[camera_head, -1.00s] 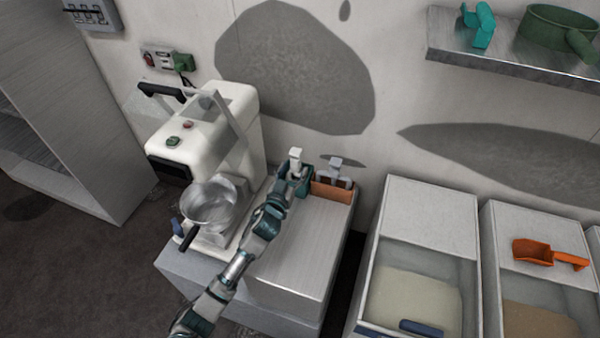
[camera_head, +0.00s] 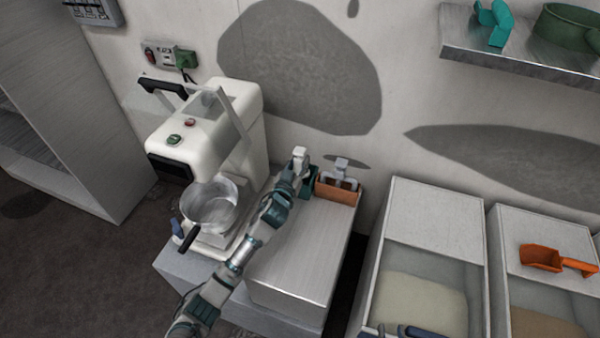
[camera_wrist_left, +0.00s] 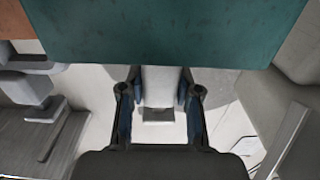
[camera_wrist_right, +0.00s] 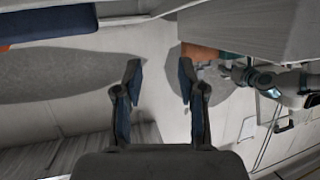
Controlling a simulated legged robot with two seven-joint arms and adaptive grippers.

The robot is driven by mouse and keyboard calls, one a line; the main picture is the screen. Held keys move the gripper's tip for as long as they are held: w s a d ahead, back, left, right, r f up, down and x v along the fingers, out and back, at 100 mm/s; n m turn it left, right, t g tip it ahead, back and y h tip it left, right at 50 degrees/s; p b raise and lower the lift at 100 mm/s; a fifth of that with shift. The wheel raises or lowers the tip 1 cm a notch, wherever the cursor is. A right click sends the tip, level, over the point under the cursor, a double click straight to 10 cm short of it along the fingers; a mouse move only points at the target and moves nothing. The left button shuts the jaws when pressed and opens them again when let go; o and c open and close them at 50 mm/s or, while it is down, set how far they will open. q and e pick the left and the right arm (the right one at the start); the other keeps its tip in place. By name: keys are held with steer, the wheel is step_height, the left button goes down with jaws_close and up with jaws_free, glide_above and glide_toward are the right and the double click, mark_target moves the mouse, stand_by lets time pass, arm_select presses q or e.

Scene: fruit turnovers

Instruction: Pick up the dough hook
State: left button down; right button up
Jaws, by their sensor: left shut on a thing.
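A white-topped mixer tool (camera_head: 300,153) stands at the teal holder (camera_head: 309,181) behind the steel box. Its lower end is hidden, so I cannot tell whether it is the dough hook. My left gripper (camera_head: 296,168) is shut on it; in the left wrist view the tool's pale shaft (camera_wrist_left: 158,90) is between the fingers (camera_wrist_left: 160,105), with the teal holder (camera_wrist_left: 165,30) across the top. A second, grey tool (camera_head: 341,168) stands in the orange holder (camera_head: 340,192) just to the right. My right gripper (camera_wrist_right: 160,90) is open and empty in the right wrist view.
The white mixer (camera_head: 215,125) with its metal bowl (camera_head: 208,206) stands left of my left arm. A steel box (camera_head: 300,255) lies under and beside the arm. Ingredient bins (camera_head: 435,225) stand to the right. A wall shelf (camera_head: 500,55) is at the upper right.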

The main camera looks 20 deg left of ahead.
mark_target(300, 151)
arm_select(q)
steer(key=shift+a+f, duration=0.15)
steer(key=shift+a, duration=0.05)
steer(key=shift+d+r, duration=0.25)
steer(key=shift+r, duration=0.1)
step_height(300, 151, up, 9)
steer(key=p, duration=0.3)
steer(key=shift+a+r, duration=0.1)
steer(key=shift+r, duration=0.15)
arm_select(e)
steer(key=s+d+f+g+h, duration=0.1)
steer(key=s+d+f+g, duration=0.2)
steer(key=s+f+g, duration=0.3)
steer(key=shift+s+g+h, duration=0.3)
steer(key=shift+s+h, duration=0.1)
steer(key=shift+s, duration=0.45)
arm_select(q)
steer(key=shift+d, duration=0.2)
arm_select(e)
steer(key=shift+d+f, duration=0.1)
